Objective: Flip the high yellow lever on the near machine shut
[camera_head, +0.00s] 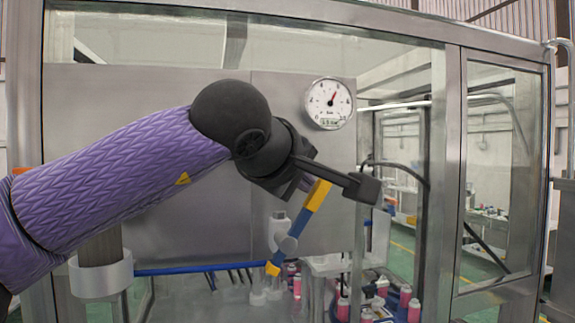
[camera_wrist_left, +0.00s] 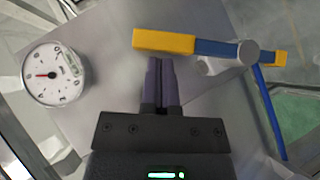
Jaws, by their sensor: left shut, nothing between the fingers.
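The lever has a yellow grip (camera_head: 318,194), a blue shaft (camera_head: 301,222) and a round grey pivot (camera_head: 288,244). In the head view it stands raised and tilted, its grip up and to the right. My left gripper (camera_head: 305,184) is beside the yellow grip, partly hidden behind its own black mount. In the left wrist view, the shut, empty fingers (camera_wrist_left: 160,62) point at the yellow grip (camera_wrist_left: 163,42), with their tips very close to it. I cannot tell whether they touch. My right gripper is not in view.
A round pressure gauge (camera_head: 329,103) sits on the grey back panel (camera_head: 150,120). A metal frame (camera_head: 446,160) surrounds the machine. A blue rod (camera_head: 190,268) runs left from the lever's lower end. Several pink-and-white cans (camera_head: 405,297) stand below at the right.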

